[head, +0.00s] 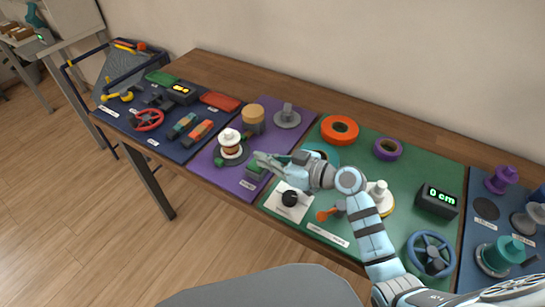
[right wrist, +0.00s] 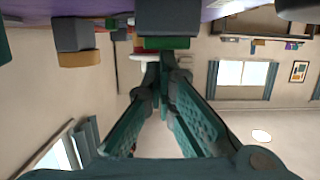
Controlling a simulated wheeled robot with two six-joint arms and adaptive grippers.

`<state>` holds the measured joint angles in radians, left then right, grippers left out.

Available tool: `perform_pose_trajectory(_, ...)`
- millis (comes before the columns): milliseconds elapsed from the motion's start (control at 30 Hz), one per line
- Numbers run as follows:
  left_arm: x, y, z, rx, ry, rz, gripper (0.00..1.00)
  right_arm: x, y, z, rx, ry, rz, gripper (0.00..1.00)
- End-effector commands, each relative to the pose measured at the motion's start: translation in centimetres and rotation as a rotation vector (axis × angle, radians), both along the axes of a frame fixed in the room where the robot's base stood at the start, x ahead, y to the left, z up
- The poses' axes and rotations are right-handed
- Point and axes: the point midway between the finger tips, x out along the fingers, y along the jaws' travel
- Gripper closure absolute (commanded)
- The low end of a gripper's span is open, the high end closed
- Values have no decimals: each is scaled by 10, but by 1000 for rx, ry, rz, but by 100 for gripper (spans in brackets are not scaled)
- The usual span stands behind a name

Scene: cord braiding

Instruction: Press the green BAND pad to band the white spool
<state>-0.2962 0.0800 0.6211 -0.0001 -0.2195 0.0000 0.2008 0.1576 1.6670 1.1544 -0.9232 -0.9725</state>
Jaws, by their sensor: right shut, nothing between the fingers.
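The white spool (head: 231,137) stands upright on a round grey base on the purple mat, with a brown winding below its white top. A dark box with a green top, which looks like the BAND pad (head: 255,171), sits at the mat's front right, partly hidden by my gripper. My right gripper (head: 257,157) is shut and empty, its fingertips close above this pad and to the right of the spool. In the right wrist view the green pad (right wrist: 178,43) shows just beyond the shut fingertips (right wrist: 155,62); I cannot tell whether they touch it. My left gripper is out of view.
A tan-topped cylinder (head: 253,115) and a grey round post (head: 287,117) stand behind on the purple mat (head: 273,106). The green mat at right holds a black knob (head: 290,198), orange ring (head: 339,129) and display (head: 437,201). My right arm crosses above it.

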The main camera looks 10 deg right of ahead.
Motion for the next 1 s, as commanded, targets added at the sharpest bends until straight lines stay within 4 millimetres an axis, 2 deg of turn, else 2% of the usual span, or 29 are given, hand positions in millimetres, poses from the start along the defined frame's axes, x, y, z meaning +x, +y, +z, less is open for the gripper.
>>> perform_pose_trajectory(267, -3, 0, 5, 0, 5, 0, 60, -1, -1, 3, -2, 5, 0, 100)
perform_pose_trajectory(367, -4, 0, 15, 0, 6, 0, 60, -1, -2, 17, -2, 3, -1, 100)
perform_pose_trajectory(500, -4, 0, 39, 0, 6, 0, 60, -2, -3, 49, -2, -2, -5, 100)
perform_pose_trajectory(567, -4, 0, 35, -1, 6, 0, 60, -12, -14, 46, -6, -1, -7, 100)
perform_pose_trajectory(800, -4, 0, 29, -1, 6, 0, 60, -52, -52, 57, -7, 0, -6, 100)
perform_pose_trajectory(1000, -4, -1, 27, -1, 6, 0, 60, -69, -69, 64, -2, -1, -5, 100)
